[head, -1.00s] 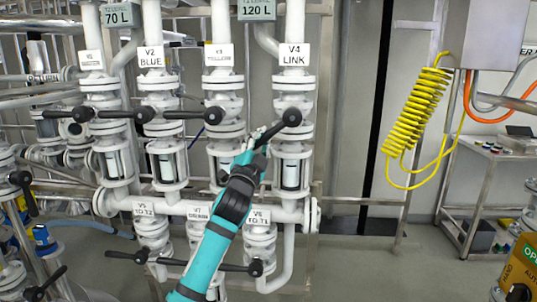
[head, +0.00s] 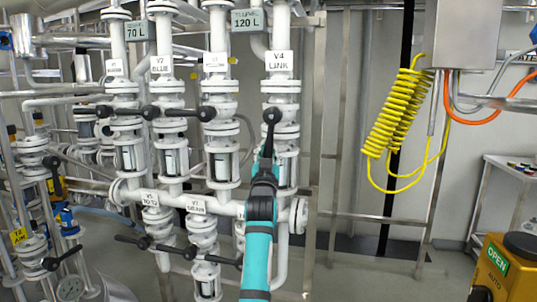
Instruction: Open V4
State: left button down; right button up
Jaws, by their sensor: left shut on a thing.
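The V4 LINK label (head: 279,61) hangs on the white vertical pipe at the right end of the valve row. Below it is the black V4 handle (head: 270,130), which runs from its round hub down the picture, roughly towards me. My left gripper (head: 266,156) is shut on the free end of this handle, in front of the V4 pipe. The fingertips are small and partly hidden by my teal and black arm, which comes up from below. The arm also hides part of the sight glass under V4. My right gripper is not in view.
The V3 handle (head: 188,112) and V2 handle lie sideways to the left, close to V4. A yellow coiled hose (head: 397,110) hangs at the right. A yellow box marked OPEN and AUTO (head: 503,268) stands at the lower right. Floor between is clear.

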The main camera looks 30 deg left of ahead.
pick_arm(q)
jog(key=shift+w+d+f+n, duration=0.15)
jog(key=shift+d+f+n, duration=0.1)
jog(key=shift+d, duration=0.1)
jog(key=shift+w+d+f+n, duration=0.1)
jog(key=shift+w+d+n, duration=0.05)
jog(key=shift+d+n, duration=0.15)
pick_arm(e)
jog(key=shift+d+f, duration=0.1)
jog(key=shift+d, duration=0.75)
pick_arm(q)
jog(key=c, duration=1.6)
grip_release()
jog(key=o, duration=0.5)
jog(key=shift+d+r, duration=0.2)
jog(key=shift+d, duration=0.05)
jog(key=shift+c, duration=0.2)
jog(key=v, duration=1.2)
jog(key=shift+r, duration=0.15)
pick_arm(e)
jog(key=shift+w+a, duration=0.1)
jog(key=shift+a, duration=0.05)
